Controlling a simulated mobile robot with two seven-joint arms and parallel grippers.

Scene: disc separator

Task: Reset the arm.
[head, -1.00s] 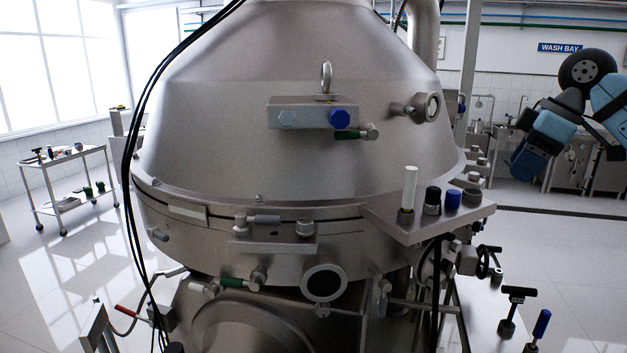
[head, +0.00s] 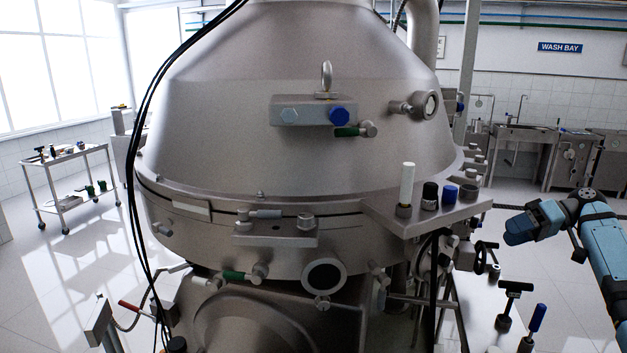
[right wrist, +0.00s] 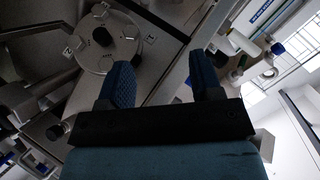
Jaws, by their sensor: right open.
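My right arm comes in from the right edge in the head view, blue and black. Its gripper (head: 520,229) is right of the separator, pointing left and touching nothing that I can see. In the right wrist view the two blue fingers of the right gripper (right wrist: 160,84) stand apart with nothing between them. The large steel disc separator (head: 290,150) fills the middle of the head view. My left gripper does not show.
A side shelf (head: 470,212) with a white cylinder (head: 407,183) and dark caps juts toward my right arm. T-handled and blue-handled tools (head: 538,319) stand below. A trolley (head: 72,180) stands far left; sinks (head: 520,140) line the back. Open floor lies behind my right arm.

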